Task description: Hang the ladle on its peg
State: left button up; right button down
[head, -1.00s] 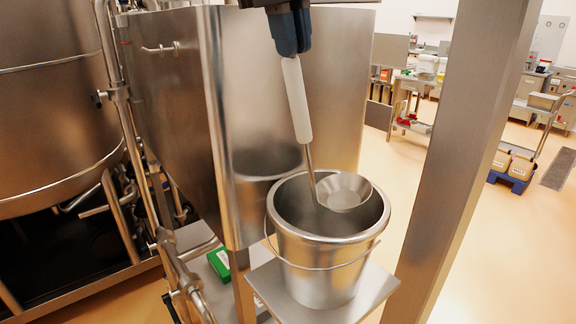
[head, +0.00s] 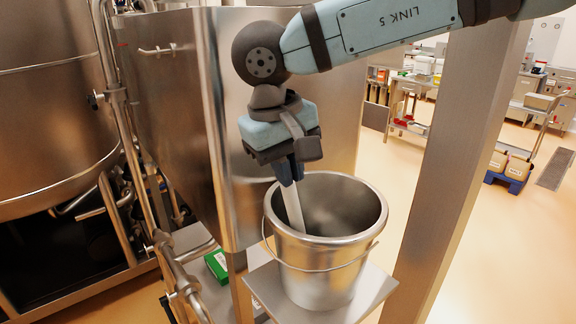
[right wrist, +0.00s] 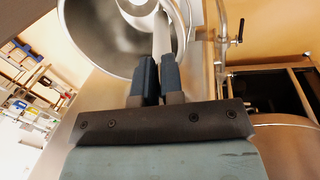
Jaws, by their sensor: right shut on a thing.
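The ladle's pale handle (head: 293,208) slants down into the steel bucket (head: 321,255) in the head view. Its bowl is hidden there by the bucket wall. My right gripper (head: 288,175) is above the bucket's left rim, shut on the upper part of the handle. In the right wrist view the handle (right wrist: 161,36) runs out from between the blue fingers (right wrist: 160,75), with the round ladle bowl (right wrist: 139,14) inside the bucket's opening. My left gripper is not in view.
The bucket stands on a small steel shelf (head: 369,292) beside the steel hopper (head: 175,100). A short bar (head: 158,49) sticks out on the hopper's face. A steel post (head: 455,170) stands to the right. Pipes (head: 143,190) run at the left.

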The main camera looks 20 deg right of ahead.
jog(key=shift+w, duration=0.1)
jog(key=shift+f, duration=0.15)
jog(key=shift+f, duration=0.1)
jog(key=c, duration=1.3)
grip_release()
jog(key=shift+c, duration=0.2)
jog(key=shift+o, duration=0.5)
